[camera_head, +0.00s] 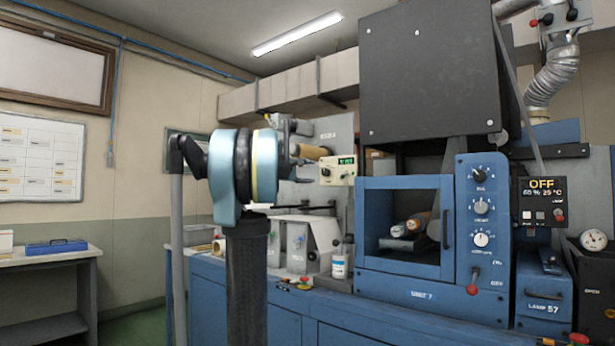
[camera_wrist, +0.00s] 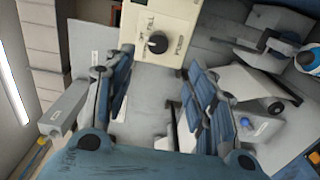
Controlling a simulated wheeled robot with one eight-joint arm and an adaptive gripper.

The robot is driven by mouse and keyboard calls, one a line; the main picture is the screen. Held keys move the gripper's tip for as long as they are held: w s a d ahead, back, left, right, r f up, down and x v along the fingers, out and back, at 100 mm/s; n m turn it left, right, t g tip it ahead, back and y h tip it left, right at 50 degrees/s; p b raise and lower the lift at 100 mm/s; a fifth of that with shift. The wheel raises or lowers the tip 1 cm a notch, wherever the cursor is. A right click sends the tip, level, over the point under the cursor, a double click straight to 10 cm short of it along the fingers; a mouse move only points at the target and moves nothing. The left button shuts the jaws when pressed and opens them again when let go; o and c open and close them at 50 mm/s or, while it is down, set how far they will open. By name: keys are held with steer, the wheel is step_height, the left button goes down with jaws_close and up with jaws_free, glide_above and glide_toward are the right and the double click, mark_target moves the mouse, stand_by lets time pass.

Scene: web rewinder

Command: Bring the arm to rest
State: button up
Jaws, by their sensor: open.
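My gripper (camera_wrist: 157,92) shows in the wrist view with its two blue-grey ridged fingers spread wide apart. It is open, and nothing shows between the fingers but the grey panel behind. A cream control box with a black knob (camera_wrist: 157,42) lies beyond the fingertips.
A blue machine (camera_head: 482,262) with a windowed cabinet stands at the right. A cream control box (camera_head: 337,170) with a green display is behind my arm. A white bottle (camera_head: 339,263) stands on the bench. A side table (camera_head: 40,262) holds a blue case (camera_head: 56,246).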

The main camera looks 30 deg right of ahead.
stand_by(0.5)
steer(key=s+a+f+m+g+y, duration=0.1)
steer(key=s+a+f+y, duration=0.4)
steer(key=s+a+f, duration=0.7)
steer(key=s+a+f+m+g+y, duration=0.2)
steer(key=s+a+f+y, duration=0.4)
steer(key=s+a+f, duration=0.7)
steer(key=s+a+f+m+g+y, duration=0.1)
steer(key=s+a+f+y, duration=0.4)
steer(key=f, duration=2.9)
steer(key=s+a, duration=0.7)
steer(key=a, duration=0.3)
steer(key=shift+s+a+f+g+y, duration=0.15)
steer(key=shift+a+f+g+y, duration=0.15)
steer(key=shift+a, duration=0.1)
steer(key=shift+w+f, duration=0.15)
steer(key=shift+w, duration=0.35)
